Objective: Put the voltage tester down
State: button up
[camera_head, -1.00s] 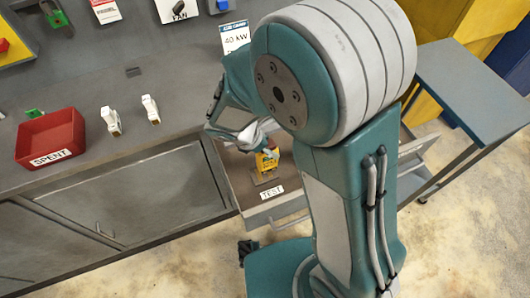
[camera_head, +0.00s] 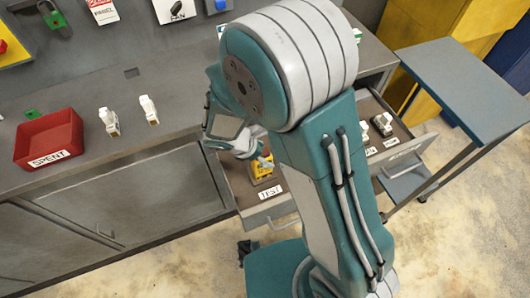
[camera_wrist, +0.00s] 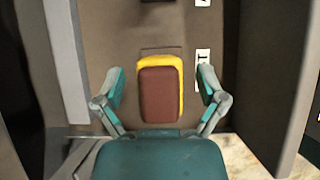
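The voltage tester (camera_wrist: 160,92) is yellow with a dark red-brown face. It lies in the open drawer labelled TEST (camera_head: 272,192), and its yellow body (camera_head: 263,168) shows in the head view just below my gripper (camera_head: 260,160). In the wrist view, my gripper (camera_wrist: 160,73) is open. One finger is on each side of the tester, with a visible gap on both sides. My arm hides part of the drawer in the head view.
A red SPENT tray (camera_head: 50,138) and two white pieces (camera_head: 110,121) (camera_head: 149,109) stand on the grey bench. Another open drawer (camera_head: 400,153) to the right holds pale pieces (camera_head: 382,124). A teal-topped side table (camera_head: 465,85) stands at the right.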

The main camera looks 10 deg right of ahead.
jog(key=shift+a, duration=0.3)
jog(key=v, duration=1.2)
jog(key=s+d+r+m+t+y, duration=0.2)
jog(key=s+d+r+m, duration=0.3)
jog(key=d+r+m, duration=0.3)
jog(key=s+d+r+m+t+y, duration=0.1)
jog(key=s+d+r+m+y, duration=0.3)
jog(key=d+r+m, duration=0.4)
jog(key=s+m, duration=0.1)
jog(key=m, duration=0.4)
jog(key=shift+s+d+t, duration=0.35)
jog(key=shift+s+t, duration=0.05)
